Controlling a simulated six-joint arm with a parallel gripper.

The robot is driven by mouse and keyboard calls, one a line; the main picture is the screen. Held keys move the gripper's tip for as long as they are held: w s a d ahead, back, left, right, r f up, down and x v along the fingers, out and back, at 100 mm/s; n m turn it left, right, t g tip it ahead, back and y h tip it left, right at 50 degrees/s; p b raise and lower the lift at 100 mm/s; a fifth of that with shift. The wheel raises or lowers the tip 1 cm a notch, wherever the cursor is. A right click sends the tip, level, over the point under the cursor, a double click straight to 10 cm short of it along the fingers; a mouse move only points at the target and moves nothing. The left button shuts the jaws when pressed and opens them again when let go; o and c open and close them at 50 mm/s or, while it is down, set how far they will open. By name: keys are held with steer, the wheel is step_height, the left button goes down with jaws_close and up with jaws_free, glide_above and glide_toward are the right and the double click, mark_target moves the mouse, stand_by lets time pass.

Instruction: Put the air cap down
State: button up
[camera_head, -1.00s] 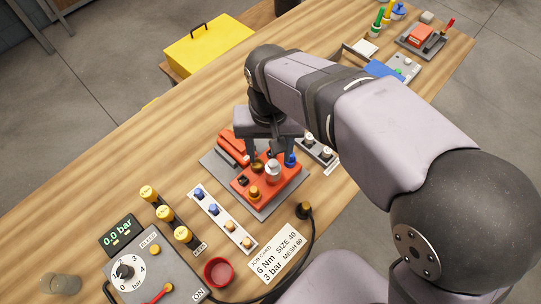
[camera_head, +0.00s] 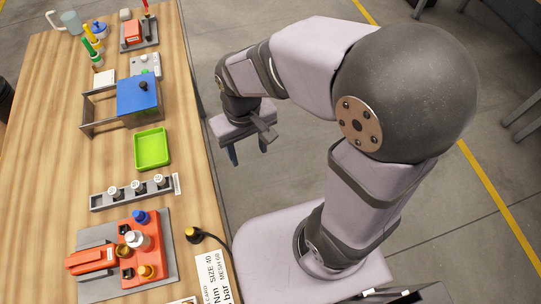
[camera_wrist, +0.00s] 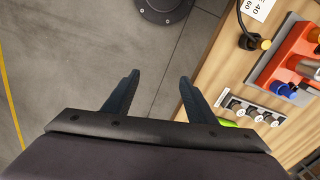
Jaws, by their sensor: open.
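My gripper (camera_head: 249,152) is open and empty, off the right side of the table over the floor. The wrist view shows its two fingers (camera_wrist: 158,78) spread with only floor between them. I cannot tell for sure which part is the air cap. A red block (camera_head: 110,262) on a grey tray (camera_head: 155,290) carries a silver part (camera_head: 138,240), a brass part (camera_head: 147,271) and a blue knob (camera_head: 140,217). A grey rack (camera_head: 97,203) behind it holds three white-topped parts (camera_head: 138,187). The red block also shows at the wrist view's right (camera_wrist: 293,50).
A green tray (camera_head: 153,149) is empty. Beyond it stand a blue-topped stand (camera_head: 138,95) and a grey plate (camera_head: 146,65). A black cable plug (camera_head: 194,235) and a job card (camera_head: 215,272) lie near the table's right edge. The floor around my gripper is clear.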

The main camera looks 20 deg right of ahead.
steer(key=s+d+f+m, duration=0.2)
steer(key=s+d, duration=0.2)
steer(key=d, duration=0.4)
steer(key=shift+d, duration=0.35)
steer(key=shift+s, duration=0.15)
steer(key=shift+c, duration=1.1)
